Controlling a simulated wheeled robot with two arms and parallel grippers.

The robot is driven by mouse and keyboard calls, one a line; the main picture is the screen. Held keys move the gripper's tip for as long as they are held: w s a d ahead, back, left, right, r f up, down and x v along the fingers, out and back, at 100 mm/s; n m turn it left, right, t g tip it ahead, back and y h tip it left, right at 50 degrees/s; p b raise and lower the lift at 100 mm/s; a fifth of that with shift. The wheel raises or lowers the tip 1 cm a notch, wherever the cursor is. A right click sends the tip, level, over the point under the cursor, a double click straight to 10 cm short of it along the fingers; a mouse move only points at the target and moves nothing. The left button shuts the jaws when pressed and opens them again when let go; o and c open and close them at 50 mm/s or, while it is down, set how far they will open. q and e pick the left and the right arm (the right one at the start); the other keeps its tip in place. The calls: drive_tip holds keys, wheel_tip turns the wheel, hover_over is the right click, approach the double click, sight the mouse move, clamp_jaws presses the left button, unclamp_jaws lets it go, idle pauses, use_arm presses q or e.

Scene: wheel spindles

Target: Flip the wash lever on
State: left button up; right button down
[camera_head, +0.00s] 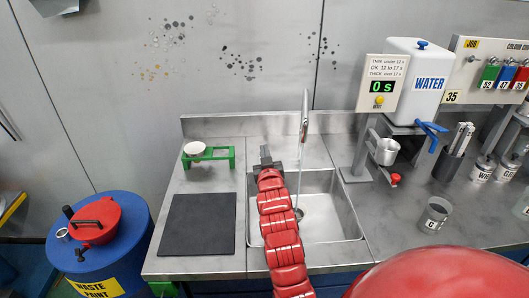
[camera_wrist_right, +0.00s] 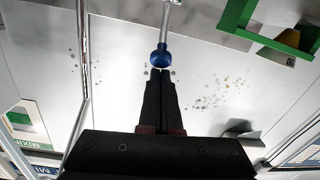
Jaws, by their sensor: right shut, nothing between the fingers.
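The wash lever shows in the right wrist view as a metal rod ending in a blue ball knob (camera_wrist_right: 160,57). In the head view the knob is hidden behind my gripper. My right gripper (camera_wrist_right: 161,74) is shut and empty, its fingertips right at the knob; I cannot tell whether they touch it. In the head view my right gripper (camera_head: 265,153) is at the back edge of the sink (camera_head: 335,205), left of the tall metal tap (camera_head: 304,120). The tap pipe (camera_wrist_right: 81,80) also shows left of the fingers in the wrist view. My left gripper is not in view.
A green stand (camera_head: 225,152) with a white bowl (camera_head: 195,148) is left of my gripper. A dark mat (camera_head: 200,224) lies in front of it. A gauge post (camera_head: 362,145), metal cup (camera_head: 384,150) and water tank (camera_head: 414,80) stand to the right.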

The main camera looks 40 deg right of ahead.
drive_tip(key=r, duration=0.1)
drive_tip(key=w+r, duration=0.1)
drive_tip(key=r, duration=0.1)
drive_tip(key=shift+w+d+r, duration=0.1)
drive_tip(key=shift+w+r, duration=0.25)
drive_tip(key=shift+r, duration=0.05)
drive_tip(key=v, duration=1)
drive_tip(key=shift+r, duration=0.15)
